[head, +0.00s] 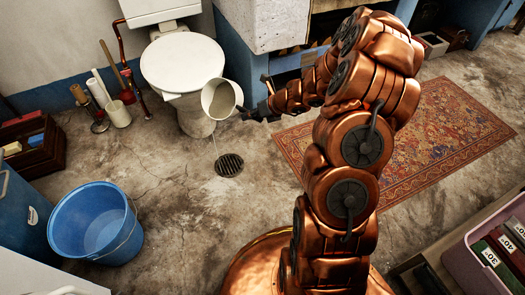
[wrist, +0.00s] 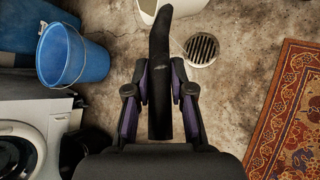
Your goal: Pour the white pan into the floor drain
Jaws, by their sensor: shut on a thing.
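The white pan (head: 219,99) hangs in the air near the toilet, tilted so that its opening shows in the head view. A thin pale stream seems to fall from its lower left lip toward the floor. My gripper (wrist: 160,78) is shut on the pan's black handle; in the wrist view only part of the white pan (wrist: 148,12) shows at the top edge. The round dark floor drain (head: 229,165) lies below and slightly right of the pan in the head view. The drain (wrist: 201,49) also shows right of the handle in the wrist view.
A white toilet (head: 183,62) stands just behind the pan. A blue bucket (head: 95,224) stands at the left, and a patterned rug (head: 440,130) lies at the right. A plunger (head: 125,92) and brushes stand by the wall. The floor around the drain is clear.

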